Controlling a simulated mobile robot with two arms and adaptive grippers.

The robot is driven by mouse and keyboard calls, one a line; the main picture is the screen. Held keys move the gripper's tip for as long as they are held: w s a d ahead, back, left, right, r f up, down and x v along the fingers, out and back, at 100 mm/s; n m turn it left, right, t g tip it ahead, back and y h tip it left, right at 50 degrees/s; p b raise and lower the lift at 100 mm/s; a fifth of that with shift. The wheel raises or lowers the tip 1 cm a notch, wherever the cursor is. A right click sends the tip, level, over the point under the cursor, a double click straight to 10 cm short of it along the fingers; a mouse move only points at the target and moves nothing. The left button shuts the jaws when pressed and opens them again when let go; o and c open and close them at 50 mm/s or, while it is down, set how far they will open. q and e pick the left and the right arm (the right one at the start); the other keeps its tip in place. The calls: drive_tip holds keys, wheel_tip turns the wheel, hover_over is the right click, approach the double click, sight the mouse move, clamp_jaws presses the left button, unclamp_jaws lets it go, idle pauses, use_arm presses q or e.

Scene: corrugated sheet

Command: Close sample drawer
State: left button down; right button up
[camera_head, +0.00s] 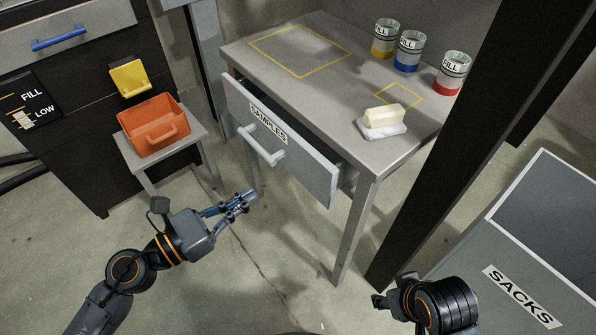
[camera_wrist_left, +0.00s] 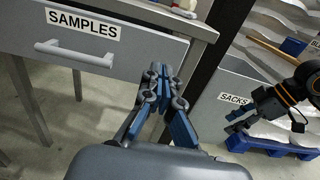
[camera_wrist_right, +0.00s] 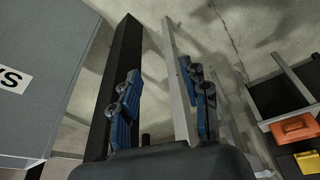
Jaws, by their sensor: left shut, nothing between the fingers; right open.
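The grey sample drawer (camera_head: 312,179), labelled SAMPLES, stands pulled partly out of the grey table (camera_head: 232,58), with a gap behind its front. Its light bar handle (camera_head: 262,146) faces me. The drawer front (camera_wrist_left: 140,50) and handle (camera_wrist_left: 74,53) also show in the left wrist view. My left gripper (camera_head: 250,197) is shut and empty, in front of the drawer and apart from the handle. Its closed fingers (camera_wrist_left: 163,72) appear right of the handle in the left wrist view. My right gripper (camera_wrist_right: 160,85) is open and empty, away from the drawer, near the dark post.
Three FILL cans (camera_head: 408,52) and a pale block on a dish (camera_head: 382,127) stand on the table. An orange bin (camera_head: 150,112) sits on a small stand at left. A dark post (camera_head: 440,150) and a SACKS box (camera_head: 500,260) are at right.

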sight(310, 157)
use_arm(q)
drive_tip(key=p+x, duration=0.2)
drive_tip(key=x, duration=1)
drive_tip(key=shift+w, duration=0.15)
drive_tip(key=shift+w+d, duration=0.4)
drive_tip(key=shift+d, duration=0.15)
use_arm(e)
drive_tip(key=shift+x, duration=2.2)
drive_tip(key=shift+a+r, duration=0.1)
drive_tip(key=shift+a, duration=0.05)
use_arm(q)
drive_tip(key=shift+w+d+p, duration=0.1)
drive_tip(key=shift+d+p, duration=0.05)
drive_tip(key=shift+p, duration=0.15)
drive_tip(key=x, duration=0.3)
drive_tip(key=shift+w+d, duration=0.25)
drive_tip(key=shift+d, duration=0.05)
drive_tip(key=shift+a, duration=0.1)
use_arm(e)
drive_tip(key=shift+x, duration=1.05)
use_arm(q)
drive_tip(key=shift+f, duration=0.1)
use_arm(e)
drive_tip(key=shift+s, duration=0.1)
